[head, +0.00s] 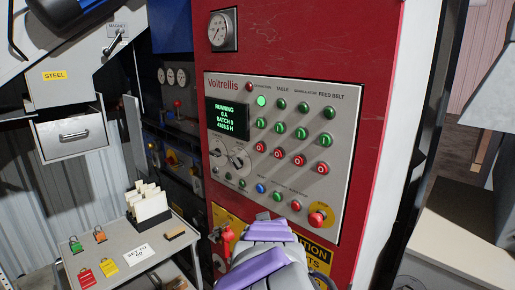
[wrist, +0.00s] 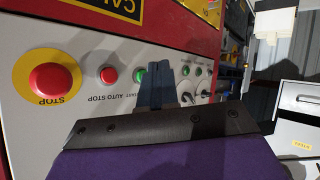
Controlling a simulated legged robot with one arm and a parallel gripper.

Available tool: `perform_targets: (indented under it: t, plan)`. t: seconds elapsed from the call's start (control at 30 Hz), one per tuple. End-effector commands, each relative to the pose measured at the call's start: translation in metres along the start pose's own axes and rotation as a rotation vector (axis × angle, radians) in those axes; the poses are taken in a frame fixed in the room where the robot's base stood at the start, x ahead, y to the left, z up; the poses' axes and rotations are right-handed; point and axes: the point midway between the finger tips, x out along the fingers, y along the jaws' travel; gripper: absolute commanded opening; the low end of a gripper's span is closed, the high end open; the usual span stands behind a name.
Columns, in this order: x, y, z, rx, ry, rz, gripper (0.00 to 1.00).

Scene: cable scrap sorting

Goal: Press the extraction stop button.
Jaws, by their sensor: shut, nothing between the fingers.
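The control panel (head: 345,190) has a row of red round O buttons. The leftmost red O button (head: 260,147) stands below a green I button (head: 261,122) and a lit green lamp (head: 261,101). The column label above looks like extraction, but is too small to read surely. My gripper (wrist: 158,80) is shut and empty, with its fingertips in front of the panel's lower row in the wrist view. In the head view my purple arm reaches up from below and the tips stay low, below the O buttons. The O buttons are out of the wrist view.
A large red stop button (head: 317,218) on a yellow ring is at the panel's lower right. A display (head: 228,118) reads RUNNING. A grey side table (head: 115,262) holds padlocks and cards. A drawer (head: 72,135) is at left.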

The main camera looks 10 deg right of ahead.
Motion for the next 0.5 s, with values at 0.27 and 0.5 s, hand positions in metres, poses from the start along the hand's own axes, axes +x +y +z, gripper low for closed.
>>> perform_targets:
  t: [0.27, 0.5]
  plan:
    - [0.017, -0.021, -0.108, -0.109, 0.403, 0.14, 0.0]
    - [0.004, -0.048, -0.167, -0.175, 0.676, 0.236, 0.0]
